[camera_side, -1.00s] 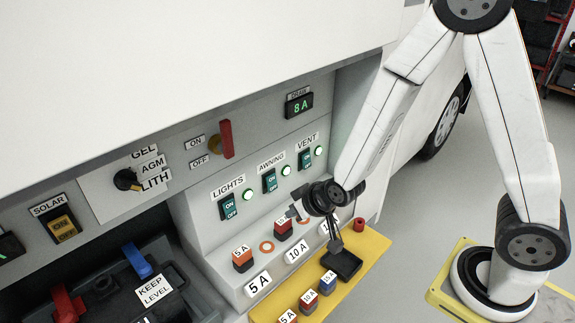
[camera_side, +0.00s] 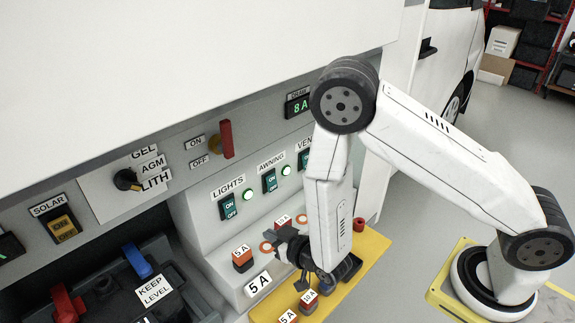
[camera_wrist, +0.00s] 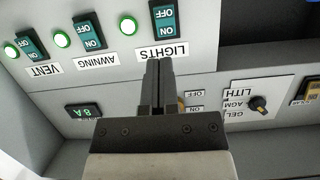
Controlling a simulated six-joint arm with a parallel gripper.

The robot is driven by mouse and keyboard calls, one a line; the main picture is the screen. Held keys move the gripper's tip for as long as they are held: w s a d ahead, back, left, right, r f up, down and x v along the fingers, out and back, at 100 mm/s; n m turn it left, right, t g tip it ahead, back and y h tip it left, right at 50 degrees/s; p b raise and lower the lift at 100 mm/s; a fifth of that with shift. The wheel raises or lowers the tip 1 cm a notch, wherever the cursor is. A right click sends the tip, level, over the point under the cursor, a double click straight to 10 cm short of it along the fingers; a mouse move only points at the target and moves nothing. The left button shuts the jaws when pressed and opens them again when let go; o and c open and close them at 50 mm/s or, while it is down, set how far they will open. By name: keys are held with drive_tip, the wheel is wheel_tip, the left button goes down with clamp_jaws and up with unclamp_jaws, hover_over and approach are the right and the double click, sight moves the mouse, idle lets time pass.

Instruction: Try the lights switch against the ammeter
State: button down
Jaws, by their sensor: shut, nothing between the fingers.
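The lights switch (camera_side: 229,207) is a green rocker marked ON and OFF on the lower panel, with a lit green lamp (camera_side: 248,195) beside it. I cannot tell which side is pressed. The ammeter (camera_side: 297,106), labelled DRAW, reads 8 A; my arm partly covers it in the side view. The wrist view is upside down and shows the ammeter (camera_wrist: 84,111) and the lights switch (camera_wrist: 163,18). My gripper (camera_wrist: 158,66) is shut and empty, its tips over the area by the LIGHTS label, apparently apart from the panel. In the side view it is low in front of the ledge.
The awning switch (camera_side: 270,181) and vent switch (camera_side: 303,160) stand to the right, the latter partly behind my arm. A red lever (camera_side: 226,139) is above. Fuses stand on the ledge and the yellow shelf (camera_side: 372,252). A battery bay is at lower left.

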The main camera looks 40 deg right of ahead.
sight(231, 214)
drive_tip(key=shift+s+a+f+t, duration=0.35)
drive_tip(key=shift+s+t, duration=0.25)
drive_tip(key=shift+t, duration=0.1)
drive_tip(key=shift+w, duration=0.2)
drive_tip(key=shift+w+f, duration=0.4)
drive_tip(key=shift+w, duration=1.85)
drive_tip(key=shift+w+f, duration=0.45)
drive_tip(key=shift+w, duration=1.75)
drive_tip(key=shift+w+f, duration=0.4)
drive_tip(key=shift+w, duration=1.85)
drive_tip(key=shift+w, duration=0.15)
drive_tip(key=shift+f+t, duration=0.15)
drive_tip(key=shift+t, duration=0.15)
drive_tip(key=shift+w, duration=0.15)
drive_tip(key=s+f, duration=0.2)
drive_tip(key=s, duration=1.2)
drive_tip(key=shift+f, duration=0.2)
